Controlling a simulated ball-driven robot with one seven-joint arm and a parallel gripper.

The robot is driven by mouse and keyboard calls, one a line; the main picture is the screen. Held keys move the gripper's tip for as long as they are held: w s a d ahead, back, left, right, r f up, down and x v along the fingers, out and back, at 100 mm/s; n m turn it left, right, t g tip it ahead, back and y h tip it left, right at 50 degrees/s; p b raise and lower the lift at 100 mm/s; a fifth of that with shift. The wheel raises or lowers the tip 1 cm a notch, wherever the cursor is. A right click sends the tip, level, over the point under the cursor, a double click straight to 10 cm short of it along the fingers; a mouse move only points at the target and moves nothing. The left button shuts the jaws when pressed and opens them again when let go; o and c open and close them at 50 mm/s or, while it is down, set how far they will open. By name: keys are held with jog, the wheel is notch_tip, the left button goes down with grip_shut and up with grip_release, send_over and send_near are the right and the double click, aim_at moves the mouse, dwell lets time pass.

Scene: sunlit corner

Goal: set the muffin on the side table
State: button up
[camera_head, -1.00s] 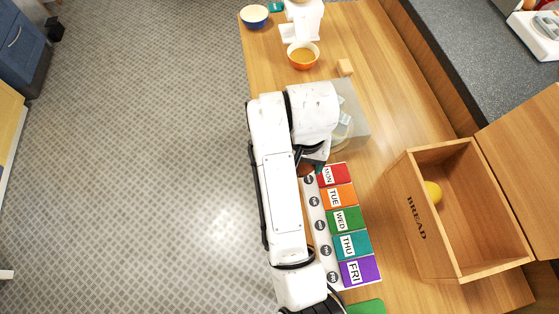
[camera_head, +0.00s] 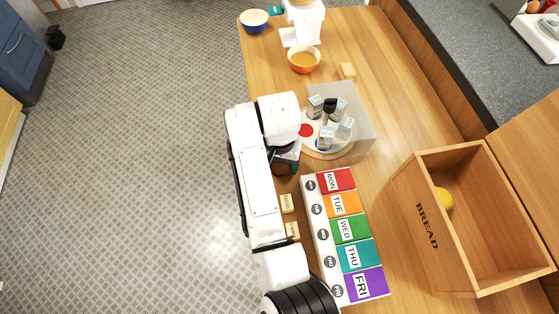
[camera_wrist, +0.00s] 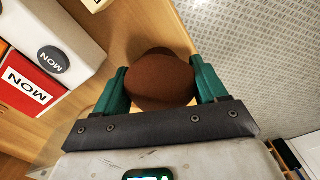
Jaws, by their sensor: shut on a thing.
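A brown muffin (camera_wrist: 158,80) is between the two green fingers of my gripper (camera_wrist: 160,88) in the wrist view, and the gripper is shut on it. No separate side table can be made out for certain.
The table (camera_head: 385,120) holds a weekday pill organizer (camera_head: 345,230), a round tray (camera_head: 335,150) with small containers beside a clear panel, an orange bowl (camera_head: 304,60), a blue bowl (camera_head: 254,22) and a bread box (camera_head: 425,240). Two small wooden blocks (camera_head: 287,204) lie near my arm. The tiled floor (camera_head: 140,180) at left is open.

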jog(key=shift+f, duration=0.2)
jog(key=o, duration=1.1)
jog(key=shift+c, duration=0.2)
jog(key=shift+r, duration=0.1)
notch_tip(320, 180, up, 12)
jog(key=shift+r+p, duration=0.1)
jog(key=shift+p, duration=0.55)
